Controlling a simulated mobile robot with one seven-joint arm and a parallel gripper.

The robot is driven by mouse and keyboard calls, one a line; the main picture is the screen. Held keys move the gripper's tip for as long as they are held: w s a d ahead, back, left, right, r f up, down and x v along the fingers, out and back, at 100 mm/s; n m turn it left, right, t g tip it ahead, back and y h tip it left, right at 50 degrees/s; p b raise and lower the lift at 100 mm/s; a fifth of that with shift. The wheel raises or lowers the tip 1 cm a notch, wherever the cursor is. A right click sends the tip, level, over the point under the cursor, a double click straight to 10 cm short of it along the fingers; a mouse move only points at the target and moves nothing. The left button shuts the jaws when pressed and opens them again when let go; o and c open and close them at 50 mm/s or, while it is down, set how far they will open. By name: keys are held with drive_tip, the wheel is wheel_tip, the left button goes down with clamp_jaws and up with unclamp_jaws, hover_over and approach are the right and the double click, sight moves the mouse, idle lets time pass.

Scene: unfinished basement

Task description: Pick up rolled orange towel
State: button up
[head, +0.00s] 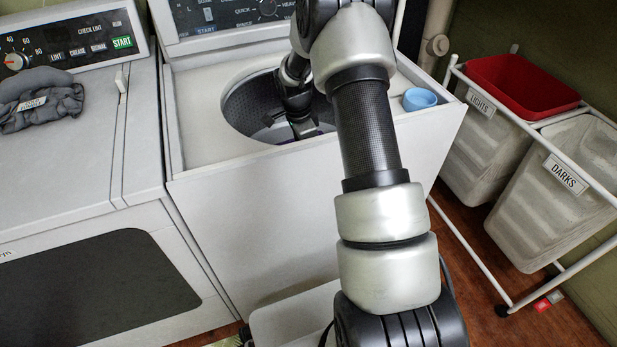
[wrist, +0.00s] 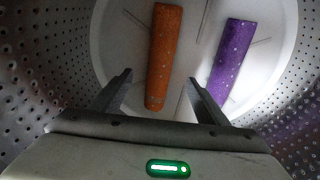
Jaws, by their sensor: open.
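The rolled orange towel (wrist: 164,58) lies on the pale floor of the washer drum in the wrist view, a long roll with small light specks. My gripper (wrist: 158,84) is open and empty inside the drum, with its two fingers apart. The orange towel's near end shows in the gap between the fingers, which seem to be above it; contact cannot be told. In the head view my gripper (head: 305,128) reaches into the washer opening (head: 236,108), and the towel is hidden there.
A purple roll (wrist: 231,60) lies right of the orange one. Perforated drum walls (wrist: 60,60) close in on both sides. A blue cup (head: 419,99) stands on the washer top. A dark cloth (head: 40,98) lies on the left machine. Laundry hampers (head: 555,175) stand at right.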

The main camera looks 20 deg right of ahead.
drive_tip(key=f, duration=0.2)
drive_tip(key=f+b, duration=0.1)
drive_tip(key=f, duration=0.3)
drive_tip(key=shift+w+d+f+b, duration=0.1)
drive_tip(key=shift+d+f+b, duration=0.2)
drive_tip(key=shift+f+b, duration=0.1)
drive_tip(key=c, duration=1.2)
wheel_tip(320, 180, up, 10)
drive_tip(key=shift+r+p, duration=0.1)
drive_tip(key=shift+p, duration=1.1)
drive_tip(key=o, duration=0.5)
drive_tip(key=shift+c, duration=1.2)
